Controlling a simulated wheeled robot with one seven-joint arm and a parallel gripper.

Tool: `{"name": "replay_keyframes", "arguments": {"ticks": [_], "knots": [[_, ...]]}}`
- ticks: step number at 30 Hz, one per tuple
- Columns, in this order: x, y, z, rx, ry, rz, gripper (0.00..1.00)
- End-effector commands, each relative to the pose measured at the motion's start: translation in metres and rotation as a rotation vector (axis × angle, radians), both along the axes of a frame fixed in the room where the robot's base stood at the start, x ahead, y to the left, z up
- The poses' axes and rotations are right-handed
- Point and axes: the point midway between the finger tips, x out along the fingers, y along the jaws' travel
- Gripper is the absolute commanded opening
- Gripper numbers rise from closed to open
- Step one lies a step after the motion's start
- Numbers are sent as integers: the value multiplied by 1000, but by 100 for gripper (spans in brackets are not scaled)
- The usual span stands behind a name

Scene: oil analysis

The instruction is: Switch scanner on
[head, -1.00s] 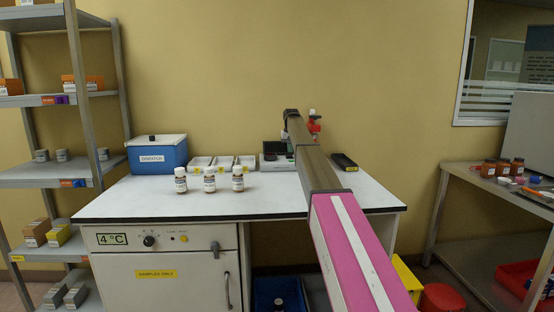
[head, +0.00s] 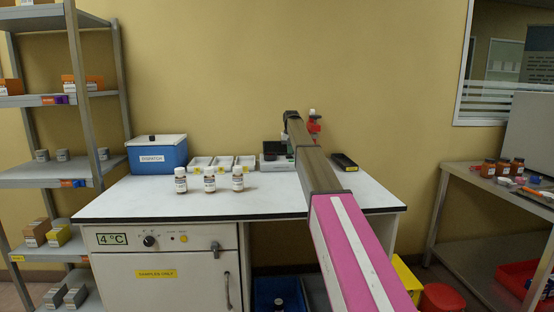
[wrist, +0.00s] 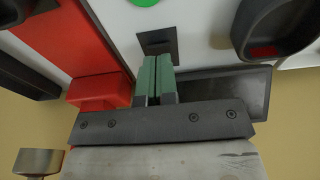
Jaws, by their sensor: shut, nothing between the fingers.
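My gripper (wrist: 157,62) is shut and empty, with its two green fingers side by side. In the wrist view the fingertips are at a small dark square, perhaps a switch (wrist: 158,39), on a white surface (wrist: 195,45). I cannot tell if they touch it. A dark screen-like panel (wrist: 225,90) lies right of the fingers. A green round spot (wrist: 145,2) shows at the top. In the head view a small white and dark device (head: 273,161), possibly the scanner, stands at the back of the bench, partly behind my arm. My fingers are hidden there.
A red block (wrist: 98,91) and a dark rounded part (wrist: 270,25) are close to the fingers. On the bench (head: 150,200) stand three bottles (head: 209,181), white trays (head: 220,164), a blue box (head: 157,156) and a black item (head: 343,161). The bench's front is clear.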

Motion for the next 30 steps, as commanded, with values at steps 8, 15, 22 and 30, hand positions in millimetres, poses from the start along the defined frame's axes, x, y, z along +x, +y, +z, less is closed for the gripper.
{"name": "replay_keyframes", "arguments": {"ticks": [8, 15, 22, 30], "knots": [[0, 0, -4, 0, 0, 0, 0], [0, 0, -7, 0, 0, 0, 0], [0, 0, -10, 0, 0, 0, 0], [0, 0, -13, 0, 0, 0, 0]]}}
